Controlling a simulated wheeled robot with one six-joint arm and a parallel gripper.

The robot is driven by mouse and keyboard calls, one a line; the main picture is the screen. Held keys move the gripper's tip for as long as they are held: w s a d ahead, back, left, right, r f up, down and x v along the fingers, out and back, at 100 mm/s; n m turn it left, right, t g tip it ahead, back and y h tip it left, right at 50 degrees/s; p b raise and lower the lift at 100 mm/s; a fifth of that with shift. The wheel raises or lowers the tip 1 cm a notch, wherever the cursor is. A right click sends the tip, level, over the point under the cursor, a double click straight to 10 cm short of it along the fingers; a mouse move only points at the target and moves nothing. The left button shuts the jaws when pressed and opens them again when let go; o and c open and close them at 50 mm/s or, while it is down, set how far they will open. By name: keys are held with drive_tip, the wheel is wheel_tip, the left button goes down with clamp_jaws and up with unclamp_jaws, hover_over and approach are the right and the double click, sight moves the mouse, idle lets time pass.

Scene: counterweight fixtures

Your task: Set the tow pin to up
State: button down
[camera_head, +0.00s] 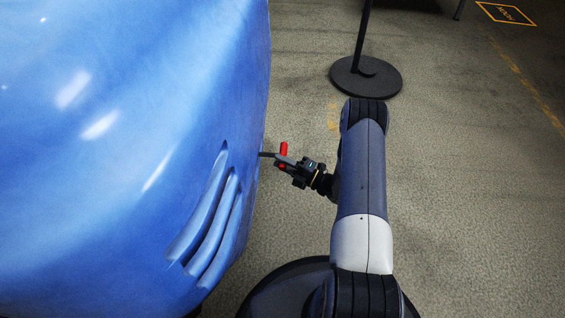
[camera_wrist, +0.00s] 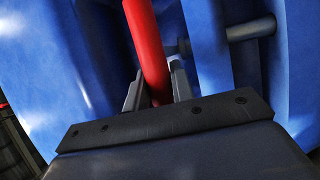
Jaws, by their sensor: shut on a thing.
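The tow pin is a red bar (camera_wrist: 146,42) that runs from the top of the wrist view down between my fingers. My gripper (camera_wrist: 157,92) is shut on it, with one grey finger on each side. In the head view the red of the tow pin (camera_head: 284,148) stands up at my gripper (camera_head: 281,161), just right of the blue body's edge. The pin's lower end is hidden behind the gripper's dark front plate, and its top is cut off in the wrist view.
A large blue body (camera_head: 130,120) with slots fills the left of the head view. A grey rod (camera_wrist: 250,30) crosses blue plates right of the pin. A black post base (camera_head: 385,80) stands on the grey floor behind my arm. Floor to the right is clear.

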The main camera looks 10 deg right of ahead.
wheel_tip(320, 180, up, 9)
drive_tip(key=p, duration=0.5)
drive_tip(key=shift+w+r, duration=0.1)
drive_tip(key=c, duration=1.5)
unclamp_jaws()
drive_tip(key=o, duration=0.3)
drive_tip(key=shift+d, duration=0.1)
drive_tip(key=p+v, duration=0.1)
drive_tip(key=v, duration=0.9)
drive_tip(key=shift+s+d+f, duration=0.2)
drive_tip(key=shift+s+d, duration=0.05)
drive_tip(key=shift+s, duration=0.05)
